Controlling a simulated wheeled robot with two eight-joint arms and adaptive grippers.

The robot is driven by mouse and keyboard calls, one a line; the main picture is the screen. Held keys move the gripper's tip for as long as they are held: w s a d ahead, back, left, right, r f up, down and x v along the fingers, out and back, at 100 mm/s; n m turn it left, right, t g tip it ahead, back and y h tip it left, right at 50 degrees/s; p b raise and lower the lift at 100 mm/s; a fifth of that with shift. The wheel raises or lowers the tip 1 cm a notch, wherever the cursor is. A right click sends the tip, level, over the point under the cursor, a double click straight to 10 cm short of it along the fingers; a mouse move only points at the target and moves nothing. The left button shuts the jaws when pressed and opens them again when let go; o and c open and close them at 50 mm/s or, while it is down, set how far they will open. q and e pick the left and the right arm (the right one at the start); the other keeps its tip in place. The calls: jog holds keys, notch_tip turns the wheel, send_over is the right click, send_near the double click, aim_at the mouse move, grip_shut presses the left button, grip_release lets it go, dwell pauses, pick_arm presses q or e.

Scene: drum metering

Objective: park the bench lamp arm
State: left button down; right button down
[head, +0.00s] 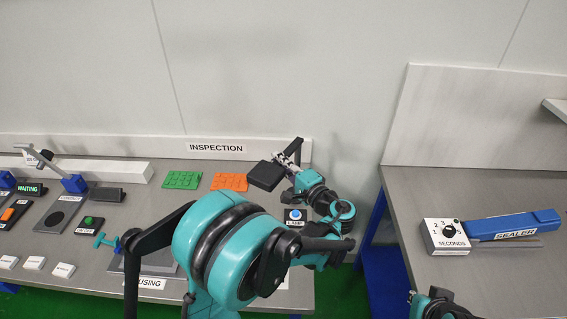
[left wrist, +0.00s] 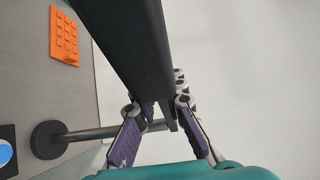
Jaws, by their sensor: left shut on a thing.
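The bench lamp's black head (head: 266,175) hangs over the back right of the inspection bench. My left gripper (head: 290,153) is at its upper right side. In the left wrist view, the dark lamp part (left wrist: 140,45) runs down from the top between the purple finger pads of my left gripper (left wrist: 168,108), which is shut on it. A grey post (left wrist: 90,133) with a round dark base (left wrist: 48,140) shows there beside the fingers. In the head view most of the post is hidden. My right gripper is not in view.
A green tray (head: 182,179) and an orange tray (head: 229,182) lie left of the lamp head. A blue button (head: 295,214) sits close by my left forearm. The INSPECTION ledge (head: 130,145) runs behind. A sealer (head: 513,224) stands on the right bench beyond a gap.

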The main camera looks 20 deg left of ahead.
pick_arm(q)
jog(key=shift+a+m+t+h, duration=0.4)
jog(key=shift+a+t, duration=0.1)
jog(key=shift+a, duration=0.05)
jog(key=w+a+m+t+h+b, duration=0.1)
jog(key=w+a+m+t+h, duration=0.5)
jog(key=m+h, duration=0.5)
jog(key=shift+w+a+m+h+b, duration=0.35)
jog(key=shift+w+a+h, duration=0.4)
jog(key=shift+h, duration=1.85)
jog(key=shift+w+d, duration=0.1)
jog(key=shift+w, duration=0.05)
jog(key=c, duration=1.7)
grip_release()
jog(key=shift+o, duration=0.7)
jog(key=shift+w, duration=0.15)
